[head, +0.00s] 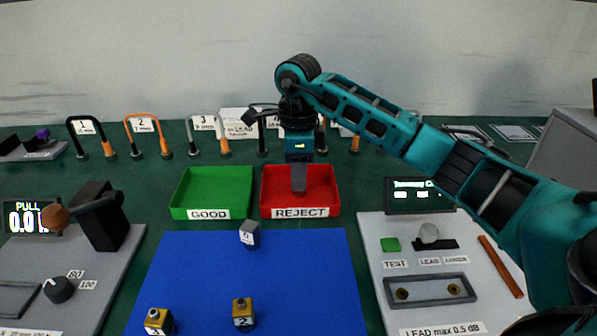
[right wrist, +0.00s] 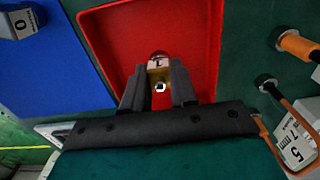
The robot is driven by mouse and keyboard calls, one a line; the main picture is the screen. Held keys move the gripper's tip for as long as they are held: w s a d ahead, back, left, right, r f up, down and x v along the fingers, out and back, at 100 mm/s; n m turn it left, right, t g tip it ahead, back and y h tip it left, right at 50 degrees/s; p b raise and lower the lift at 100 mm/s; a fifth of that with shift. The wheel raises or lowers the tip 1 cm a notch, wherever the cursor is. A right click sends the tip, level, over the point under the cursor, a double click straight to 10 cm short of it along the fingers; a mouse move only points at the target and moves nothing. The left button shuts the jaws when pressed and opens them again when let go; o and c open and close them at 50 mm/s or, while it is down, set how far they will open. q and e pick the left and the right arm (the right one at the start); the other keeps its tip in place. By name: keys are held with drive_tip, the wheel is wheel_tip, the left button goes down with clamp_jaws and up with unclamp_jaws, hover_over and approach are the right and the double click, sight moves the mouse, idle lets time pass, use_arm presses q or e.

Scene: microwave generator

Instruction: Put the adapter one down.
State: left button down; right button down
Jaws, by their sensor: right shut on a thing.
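My right gripper (head: 299,184) points straight down over the red REJECT tray (head: 328,196). In the right wrist view its two dark fingers (right wrist: 159,88) are shut on adapter one (right wrist: 159,75), a small yellow-bodied piece with a pale marked face and a red tip. The red tray (right wrist: 200,30) lies beneath it. In the head view the fingers hide the adapter, and I cannot tell whether it touches the tray floor. My left gripper is not in view.
The green GOOD tray (head: 214,186) is empty, left of the red one. A grey adapter (head: 250,234) and two yellow adapters (head: 158,321) (head: 243,314) stand on the blue mat (head: 300,270). Cable leads (head: 150,135) line the back. A test panel (head: 450,262) is at right.

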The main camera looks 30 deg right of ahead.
drive_tip(key=c, duration=0.9)
unclamp_jaws()
wheel_tip(320, 180, up, 12)
drive_tip(key=p, duration=0.3)
